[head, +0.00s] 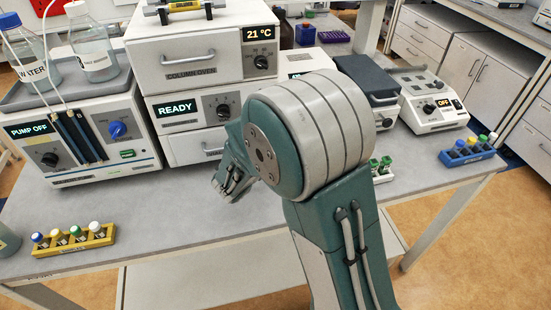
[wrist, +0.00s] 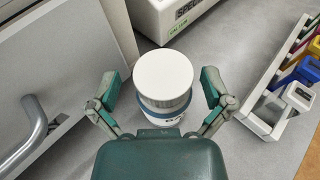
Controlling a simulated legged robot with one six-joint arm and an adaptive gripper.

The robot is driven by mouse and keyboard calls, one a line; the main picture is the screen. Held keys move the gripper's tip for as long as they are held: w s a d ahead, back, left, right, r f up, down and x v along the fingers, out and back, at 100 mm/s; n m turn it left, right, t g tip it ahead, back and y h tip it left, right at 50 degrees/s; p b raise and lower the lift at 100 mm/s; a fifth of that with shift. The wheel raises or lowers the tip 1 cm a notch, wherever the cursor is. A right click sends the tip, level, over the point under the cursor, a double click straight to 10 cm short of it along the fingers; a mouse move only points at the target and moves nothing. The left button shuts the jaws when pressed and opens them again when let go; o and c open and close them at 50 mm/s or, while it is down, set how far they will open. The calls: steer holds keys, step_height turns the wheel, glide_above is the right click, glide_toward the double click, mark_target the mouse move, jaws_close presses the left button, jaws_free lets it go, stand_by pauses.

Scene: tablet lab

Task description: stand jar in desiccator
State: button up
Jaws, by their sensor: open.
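A jar (wrist: 163,80) with a broad white lid and a blue band stands upright on the grey bench in the wrist view. My gripper (wrist: 161,92) is open, with one finger on each side of the jar; I cannot tell whether either finger touches it. In the head view my gripper (head: 233,183) shows only in part beside my large arm joint, low over the bench, and the jar is hidden. I cannot identify a desiccator in either view.
A pale panel with a grey handle (wrist: 36,122) is close on the left in the wrist view. A white instrument (wrist: 165,18) stands behind the jar. A white rack (wrist: 268,122) with coloured containers is on the right. A yellow vial rack (head: 75,241) sits at the bench's front left.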

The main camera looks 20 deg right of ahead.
steer(key=shift+a, duration=0.1)
steer(key=c, duration=0.8)
steer(key=shift+d, duration=0.25)
steer(key=c, duration=0.5)
